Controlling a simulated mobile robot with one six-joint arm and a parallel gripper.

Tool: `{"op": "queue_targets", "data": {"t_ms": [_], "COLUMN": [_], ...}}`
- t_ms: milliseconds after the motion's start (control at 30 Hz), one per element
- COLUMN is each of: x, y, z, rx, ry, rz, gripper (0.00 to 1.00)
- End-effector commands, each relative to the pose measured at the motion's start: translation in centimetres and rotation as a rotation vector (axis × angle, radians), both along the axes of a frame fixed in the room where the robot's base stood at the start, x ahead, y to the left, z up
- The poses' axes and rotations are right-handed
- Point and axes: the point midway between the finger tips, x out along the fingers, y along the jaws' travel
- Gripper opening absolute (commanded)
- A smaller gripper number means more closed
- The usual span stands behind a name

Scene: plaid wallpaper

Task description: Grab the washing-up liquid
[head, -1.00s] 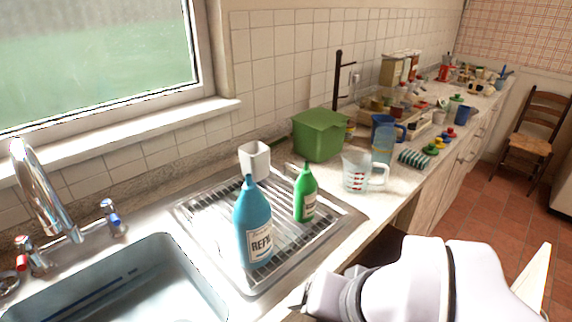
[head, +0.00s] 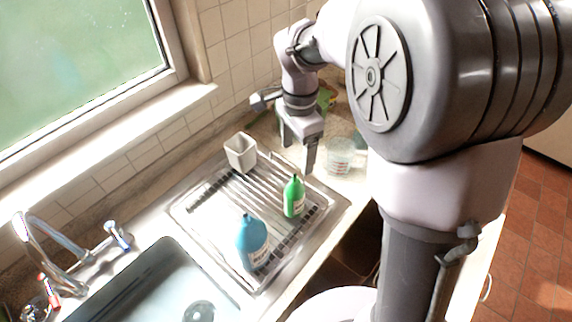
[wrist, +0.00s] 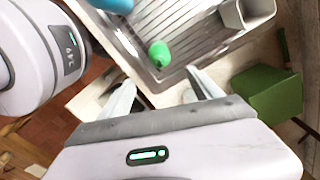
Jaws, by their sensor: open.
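A green bottle (head: 293,197) with a pale label stands on the drainer, towards its right side. A larger blue bottle (head: 251,242) with a printed label stands on the drainer nearer the sink. Which one is the washing-up liquid I cannot tell for certain. My gripper (head: 297,155) is open and empty, above and behind the green bottle in the head view. In the wrist view the green bottle (wrist: 159,54) appears just beyond and between my fingertips (wrist: 161,82), apart from them. The blue bottle (wrist: 112,4) is cut off at the top edge there.
A white square cup (head: 241,152) stands at the drainer's back edge. A clear measuring jug (head: 340,158) stands on the counter right of my gripper. A green box (wrist: 268,95) is at right in the wrist view. The sink (head: 150,290) and tap (head: 45,245) are left.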

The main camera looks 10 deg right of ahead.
Motion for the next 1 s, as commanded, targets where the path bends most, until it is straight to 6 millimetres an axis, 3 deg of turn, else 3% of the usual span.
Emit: {"op": "queue_targets", "data": {"t_ms": [33,200,367,600,867,1000], "x": [-0.1,-0.1,-0.1,-0.5,-0.5,-0.4], "y": [0.0,0.0,0.1,0.4,0.4,0.4], "z": [-2.2,-6.7,-8.5,-13.0,-13.5,-13.4], "rx": [0.000,0.000,0.000,0.001,0.001,0.001], "ry": [0.004,0.003,-0.001,0.001,-0.002,-0.002], "rz": [0.001,0.003,0.003,0.003,0.004,0.004], "gripper": [0.74,0.74,0.74,0.74,0.74,0.51]}}
